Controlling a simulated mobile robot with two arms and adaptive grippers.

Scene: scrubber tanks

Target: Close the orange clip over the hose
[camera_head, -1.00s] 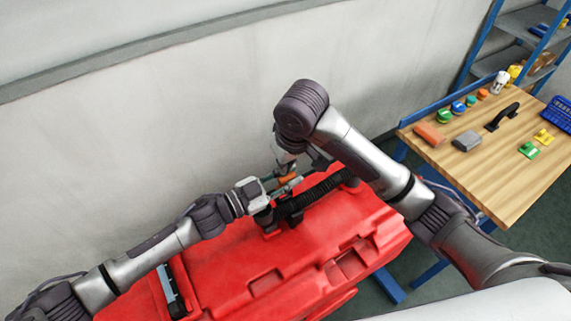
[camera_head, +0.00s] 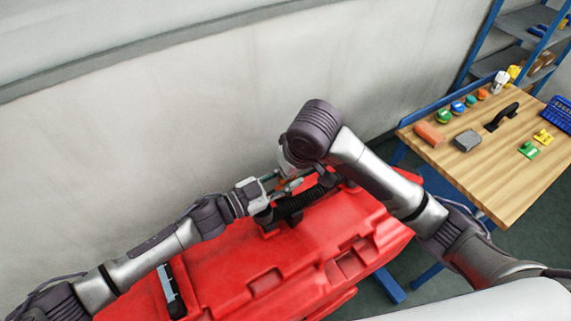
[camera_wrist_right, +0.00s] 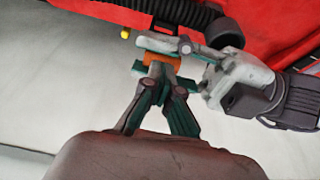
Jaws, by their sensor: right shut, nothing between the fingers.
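The orange clip (camera_wrist_right: 162,60) shows in the right wrist view at the tips of my right gripper (camera_wrist_right: 158,72), which is shut and empty. My left gripper (camera_wrist_right: 150,57) comes in from the right there, its two fingers apart with the orange clip between them; whether they press on it I cannot tell. In the head view my left gripper (camera_head: 284,188) is at the back edge of the red tank (camera_head: 225,265). The black ribbed hose (camera_head: 296,203) runs along the tank top beside it. The clip is mostly hidden in the head view by my arms.
A wooden table (camera_head: 490,180) stands at the right with an orange block (camera_head: 430,134), a grey block (camera_head: 467,140), a black handle (camera_head: 502,116) and several small coloured parts. A pale wall (camera_head: 150,120) stands close behind the tank.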

